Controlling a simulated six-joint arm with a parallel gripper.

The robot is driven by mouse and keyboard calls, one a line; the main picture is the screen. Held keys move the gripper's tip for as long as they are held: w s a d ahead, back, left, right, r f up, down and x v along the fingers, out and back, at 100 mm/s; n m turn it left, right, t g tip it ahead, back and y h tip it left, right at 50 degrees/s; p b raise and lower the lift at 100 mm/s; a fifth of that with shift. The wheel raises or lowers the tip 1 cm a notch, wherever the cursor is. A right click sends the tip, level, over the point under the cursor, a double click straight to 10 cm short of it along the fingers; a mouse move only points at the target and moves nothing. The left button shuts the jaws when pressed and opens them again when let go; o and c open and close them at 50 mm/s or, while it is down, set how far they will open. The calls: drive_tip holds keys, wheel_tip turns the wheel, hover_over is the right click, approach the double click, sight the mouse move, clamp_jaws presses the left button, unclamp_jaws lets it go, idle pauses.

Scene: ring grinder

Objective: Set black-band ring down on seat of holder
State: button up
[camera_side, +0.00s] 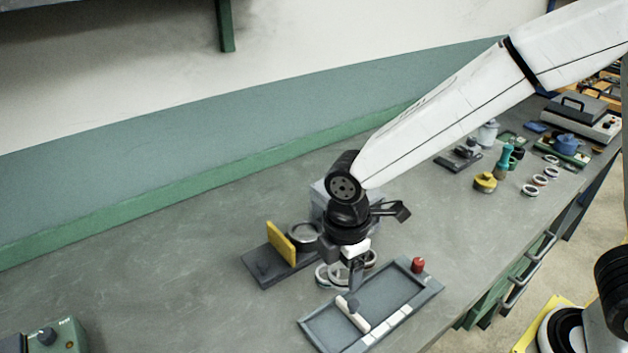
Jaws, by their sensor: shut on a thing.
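My gripper (355,272) points down at the middle of the bench, above the far left edge of a grey tray. It is shut on a ring (339,273), which I take to be the black-band ring. The fingers partly hide it, and its band colour is too small to tell. Other pale rings (322,276) show close beside and behind the gripper. Left of it stands a dark base with an upright yellow plate (281,243) and a round grey piece (304,236). I cannot tell for sure which part is the holder's seat.
The shallow grey tray (428,293) holds a pale-handled tool (352,313) and white blocks. A red knob (417,265) stands at its far right corner. A green device (55,338) is at the lower left. Several rings and a yellow pot (485,183) lie to the right.

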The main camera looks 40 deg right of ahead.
drive_tip(key=w+d+m, duration=0.1)
drive_tip(key=w+d, duration=0.1)
drive_tip(key=w, duration=0.4)
drive_tip(key=w+d+f+m, duration=0.1)
drive_tip(key=w+d+m, duration=0.1)
drive_tip(key=w, duration=0.5)
drive_tip(key=w+d+f+m, duration=0.1)
drive_tip(key=w+d+m, duration=0.1)
drive_tip(key=w, duration=0.4)
drive_tip(key=shift+w+d, duration=0.15)
drive_tip(key=shift+w, duration=0.25)
drive_tip(key=shift+f, duration=0.15)
drive_tip(key=shift+f, duration=2.3)
drive_tip(key=o, duration=1.2)
